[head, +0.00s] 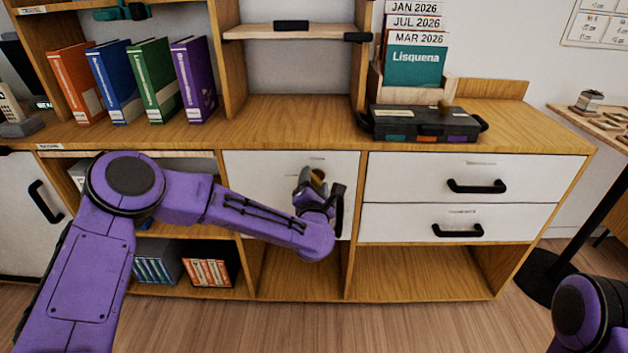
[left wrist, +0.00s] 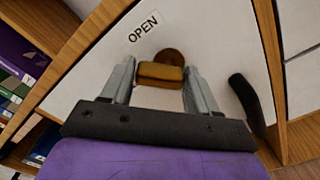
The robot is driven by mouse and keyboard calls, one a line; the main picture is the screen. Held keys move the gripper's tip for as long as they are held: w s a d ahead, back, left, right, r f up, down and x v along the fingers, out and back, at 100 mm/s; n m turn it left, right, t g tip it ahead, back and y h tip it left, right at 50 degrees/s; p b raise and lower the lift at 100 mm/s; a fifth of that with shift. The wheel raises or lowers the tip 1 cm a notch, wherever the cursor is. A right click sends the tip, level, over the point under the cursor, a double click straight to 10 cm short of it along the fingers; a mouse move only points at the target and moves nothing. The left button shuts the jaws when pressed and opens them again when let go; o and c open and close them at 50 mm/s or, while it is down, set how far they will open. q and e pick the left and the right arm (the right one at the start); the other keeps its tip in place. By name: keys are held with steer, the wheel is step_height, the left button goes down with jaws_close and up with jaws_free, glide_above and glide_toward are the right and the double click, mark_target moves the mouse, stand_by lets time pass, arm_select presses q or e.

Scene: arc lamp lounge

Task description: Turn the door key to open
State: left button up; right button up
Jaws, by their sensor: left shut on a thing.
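The door key (left wrist: 160,75) has a brass-coloured bow and sits at a round brown lock plate (left wrist: 169,57) on the white cabinet door (left wrist: 90,70). In the head view the key (head: 318,175) shows only in part behind my gripper. My left gripper (left wrist: 160,78) has a finger on each side of the key and is shut on it; it also shows in the head view (head: 312,180). An OPEN label (left wrist: 143,27) is on the door above the key. The black door handle (left wrist: 246,98) is to the right of the gripper. My right gripper is not in view.
Two white drawers (head: 458,177) with black handles are right of the door. Coloured binders (head: 152,77) and a black case (head: 422,122) stand on the cabinet top. Open shelves lie below.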

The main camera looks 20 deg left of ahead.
arm_select(q)
steer(key=m, duration=0.1)
steer(key=m+p, duration=0.1)
steer(key=m, duration=0.1)
steer(key=m+p, duration=0.1)
steer(key=shift+d+r+m, duration=0.2)
steer(key=shift+r+m, duration=0.05)
steer(key=shift+m, duration=0.05)
steer(key=shift+w+d+f+m+p, duration=0.1)
steer(key=shift+m+p, duration=0.25)
steer(key=shift+m, duration=0.6)
steer(key=shift+d+f+m+p, duration=0.1)
steer(key=shift+m+p, duration=0.2)
steer(key=shift+m, duration=0.65)
steer(key=shift+r, duration=0.1)
steer(key=shift+c, duration=0.3)
steer(key=o, duration=1)
steer(key=shift+o, duration=0.2)
steer(key=shift+w, duration=0.1)
